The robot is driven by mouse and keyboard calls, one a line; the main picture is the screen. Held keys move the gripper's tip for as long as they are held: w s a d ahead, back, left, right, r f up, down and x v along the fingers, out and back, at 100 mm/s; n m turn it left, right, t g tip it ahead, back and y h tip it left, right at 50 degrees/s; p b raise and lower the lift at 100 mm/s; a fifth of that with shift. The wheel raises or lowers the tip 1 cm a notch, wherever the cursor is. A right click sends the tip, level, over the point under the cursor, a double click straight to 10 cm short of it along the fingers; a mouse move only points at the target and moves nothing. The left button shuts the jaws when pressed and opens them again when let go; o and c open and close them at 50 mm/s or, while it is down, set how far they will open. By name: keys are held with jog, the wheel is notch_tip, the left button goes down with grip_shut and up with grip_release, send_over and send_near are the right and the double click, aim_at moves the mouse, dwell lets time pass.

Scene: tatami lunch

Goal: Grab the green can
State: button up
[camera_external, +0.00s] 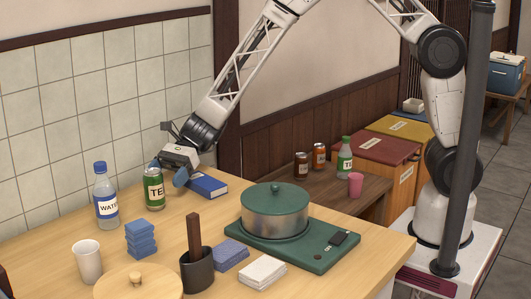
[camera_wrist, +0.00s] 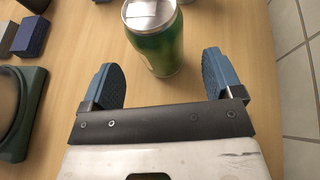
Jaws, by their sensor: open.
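The green can (camera_external: 154,188) stands upright on the wooden table, with a pale label and a silver top. It also shows in the wrist view (camera_wrist: 158,45), just beyond the fingertips and roughly centred between them. My gripper (camera_external: 170,172) is low over the table close beside the can. In the wrist view my gripper (camera_wrist: 164,75) has its two blue-padded fingers spread wide, with nothing held between them.
A water bottle (camera_external: 106,197) stands left of the can, and a blue book (camera_external: 207,186) lies to its right.

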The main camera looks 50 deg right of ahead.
aim_at(158, 169)
jog(key=shift+x, duration=2.6)
jog(key=shift+r, duration=0.1)
jog(key=c, duration=1)
jog(key=shift+r, duration=0.1)
jog(key=shift+r, duration=0.75)
notch_tip(158, 169, up, 2)
jog(key=shift+r, duration=0.1)
jog(key=s+d, duration=0.7)
jog(key=s+d+r, duration=0.1)
jog(key=s+d, duration=0.3)
jog(key=shift+s+d, duration=0.1)
jog(key=shift+d, duration=0.05)
